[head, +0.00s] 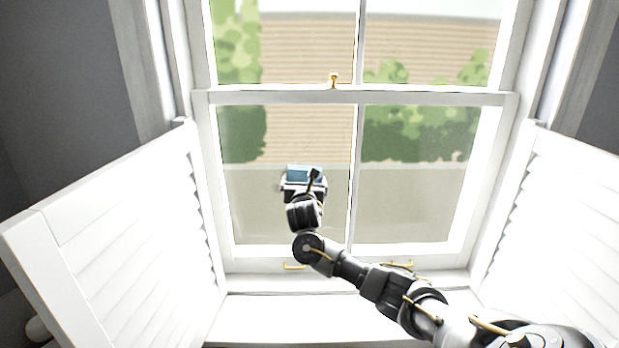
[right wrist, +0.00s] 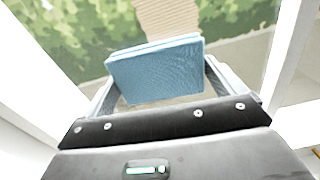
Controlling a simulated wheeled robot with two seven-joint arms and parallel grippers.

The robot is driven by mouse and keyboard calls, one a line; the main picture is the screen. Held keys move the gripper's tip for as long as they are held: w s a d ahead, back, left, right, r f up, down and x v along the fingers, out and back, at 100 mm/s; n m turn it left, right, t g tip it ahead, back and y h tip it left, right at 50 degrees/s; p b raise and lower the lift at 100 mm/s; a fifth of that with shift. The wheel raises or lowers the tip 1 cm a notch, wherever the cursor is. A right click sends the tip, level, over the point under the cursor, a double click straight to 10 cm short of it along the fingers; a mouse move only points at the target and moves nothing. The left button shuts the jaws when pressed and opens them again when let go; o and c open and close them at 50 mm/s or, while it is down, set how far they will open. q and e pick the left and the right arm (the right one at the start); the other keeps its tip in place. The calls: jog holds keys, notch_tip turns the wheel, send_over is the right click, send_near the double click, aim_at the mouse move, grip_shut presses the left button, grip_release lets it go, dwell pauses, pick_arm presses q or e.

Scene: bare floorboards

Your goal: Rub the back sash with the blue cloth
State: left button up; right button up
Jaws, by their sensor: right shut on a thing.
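The blue cloth (head: 305,173) is a folded pad in front of the left half of the window's lower sash (head: 410,205). My right gripper (head: 303,184) is shut on it. In the right wrist view the cloth (right wrist: 157,72) sits between the two fingers, slightly tilted, with greenery behind it. I cannot tell whether the cloth touches the glass. The upper sash (head: 430,40) is above the white meeting rail. Which sash lies further back is hard to tell. My left gripper is not in view.
Open white louvred shutters stand at the left (head: 120,225) and right (head: 555,230). A brass latch (head: 333,80) sits on the meeting rail. Brass sash lifts (head: 293,267) are on the bottom rail. The white sill (head: 270,308) looks clear.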

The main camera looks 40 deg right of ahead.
aim_at(291, 180)
jog(key=shift+w+a, duration=1.2)
jog(key=shift+a, duration=0.15)
jog(key=shift+a, duration=0.1)
jog(key=shift+w+a, duration=1.1)
jog(key=shift+a, duration=0.25)
jog(key=shift+w+a+r, duration=0.1)
jog(key=shift+w+a, duration=0.05)
jog(key=shift+a, duration=0.1)
jog(key=shift+w+a, duration=0.95)
jog(key=shift+a, duration=0.3)
jog(key=shift+d, duration=0.15)
